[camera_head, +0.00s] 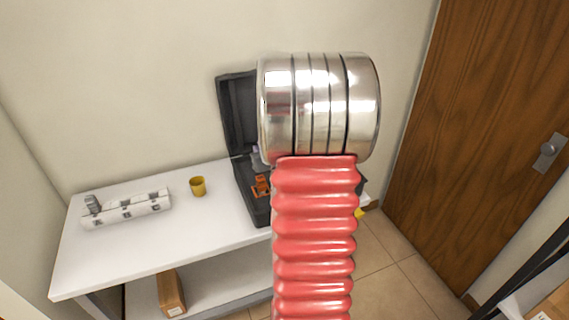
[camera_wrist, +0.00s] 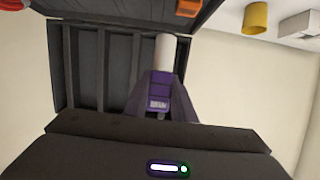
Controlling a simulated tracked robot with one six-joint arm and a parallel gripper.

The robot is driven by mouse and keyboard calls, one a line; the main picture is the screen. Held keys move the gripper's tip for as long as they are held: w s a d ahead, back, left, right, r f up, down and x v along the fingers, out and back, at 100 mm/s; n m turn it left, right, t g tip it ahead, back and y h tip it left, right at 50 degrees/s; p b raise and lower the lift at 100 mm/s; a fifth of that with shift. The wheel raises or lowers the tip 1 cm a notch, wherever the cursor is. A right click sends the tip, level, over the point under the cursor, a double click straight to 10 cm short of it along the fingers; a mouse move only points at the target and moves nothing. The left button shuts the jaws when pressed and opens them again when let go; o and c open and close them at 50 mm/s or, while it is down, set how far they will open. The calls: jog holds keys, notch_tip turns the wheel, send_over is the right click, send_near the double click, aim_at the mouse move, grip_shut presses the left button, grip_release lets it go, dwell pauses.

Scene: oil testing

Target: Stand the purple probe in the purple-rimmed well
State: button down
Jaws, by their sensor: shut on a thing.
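My gripper (camera_wrist: 159,106) is shut on the purple probe (camera_wrist: 160,84), which has a purple body with a label and a white cylindrical end pointing away from my wrist. In the wrist view the probe is in front of the open dark case; whether it touches the case is not clear. I cannot tell a purple rim on any opening.
The open dark case (camera_head: 249,198) stands at the table's right end and holds an orange item (camera_head: 262,186). A yellow cup (camera_head: 198,186) stands between case and block. The white table (camera_head: 190,235) is bare in front. A cardboard box (camera_head: 171,293) is on the lower shelf.

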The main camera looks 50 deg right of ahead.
jog(key=s+d, duration=0.5)
notch_tip(320, 180, down, 7)
jog(key=shift+w+r, duration=0.2)
jog(key=shift+d+f, duration=0.1)
jog(key=shift+f, duration=2.8)
jog(key=shift+f, duration=0.6)
jog(key=c, duration=1.8)
grip_release()
jog(key=shift+o, duration=0.2)
jog(key=shift+s, duration=0.1)
